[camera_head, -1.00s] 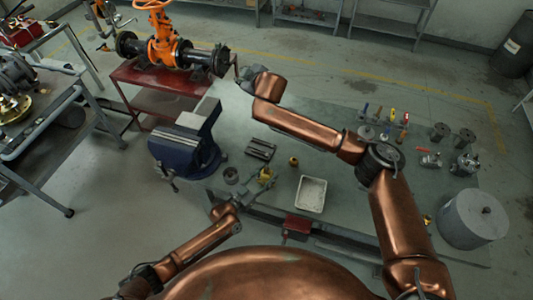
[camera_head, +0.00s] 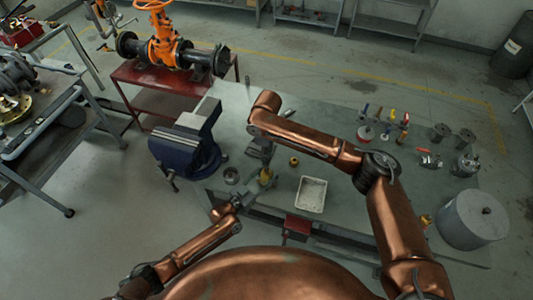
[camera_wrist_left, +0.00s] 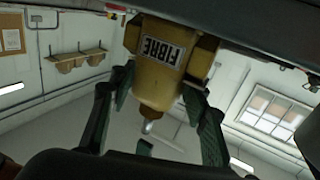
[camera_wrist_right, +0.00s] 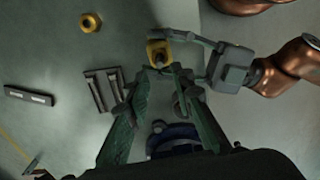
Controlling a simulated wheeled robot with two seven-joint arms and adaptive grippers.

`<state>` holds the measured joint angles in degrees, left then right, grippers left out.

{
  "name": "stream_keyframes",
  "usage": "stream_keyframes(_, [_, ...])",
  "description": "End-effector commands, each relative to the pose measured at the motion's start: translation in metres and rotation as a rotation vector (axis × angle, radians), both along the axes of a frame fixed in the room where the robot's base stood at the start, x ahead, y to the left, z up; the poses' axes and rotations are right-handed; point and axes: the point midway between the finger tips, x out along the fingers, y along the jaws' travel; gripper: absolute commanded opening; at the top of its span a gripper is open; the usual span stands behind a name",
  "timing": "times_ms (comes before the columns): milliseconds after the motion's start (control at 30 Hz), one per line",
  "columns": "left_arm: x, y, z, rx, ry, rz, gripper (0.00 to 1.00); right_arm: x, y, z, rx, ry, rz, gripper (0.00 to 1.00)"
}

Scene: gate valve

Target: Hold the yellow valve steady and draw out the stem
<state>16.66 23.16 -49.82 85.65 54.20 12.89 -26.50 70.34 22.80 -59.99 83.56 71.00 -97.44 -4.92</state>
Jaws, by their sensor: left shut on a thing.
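The yellow valve (camera_head: 265,176) is held up at the front edge of the bench, between the fingers of my left gripper (camera_head: 257,184). My right gripper (camera_head: 262,147) is over the bench just behind the valve. In the right wrist view its fingers (camera_wrist_right: 158,105) are spread and empty, with the valve (camera_wrist_right: 158,52) just past their tips, apart from them.
A blue vice (camera_head: 185,150) stands at the bench's left end. A brass nut (camera_head: 294,161), a white tray (camera_head: 311,194) and a red block (camera_head: 297,226) are nearby. A slotted grey block (camera_wrist_right: 105,90) lies near my right fingers. Tools and metal parts stand farther right.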

Motion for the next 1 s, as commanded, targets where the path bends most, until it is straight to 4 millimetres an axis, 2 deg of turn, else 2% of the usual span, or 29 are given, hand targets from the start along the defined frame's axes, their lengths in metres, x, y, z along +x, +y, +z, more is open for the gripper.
stream_keyframes(500, [0.0, 0.0, 0.0, -0.001, 0.001, 0.0, 0.07, 0.001, 0.0, -0.048, 0.001, -0.001, -0.002, 0.22])
stream_keyframes(700, [0.0, 0.0, 0.0, -0.001, 0.001, 0.0, 0.07, 0.0, 0.0, -0.056, 0.001, -0.002, -0.001, 0.22])
stream_keyframes(1000, [0.0, 0.0, 0.0, 0.0, 0.001, 0.0, 0.07, 0.001, 0.0, -0.058, 0.001, -0.002, -0.001, 0.22])
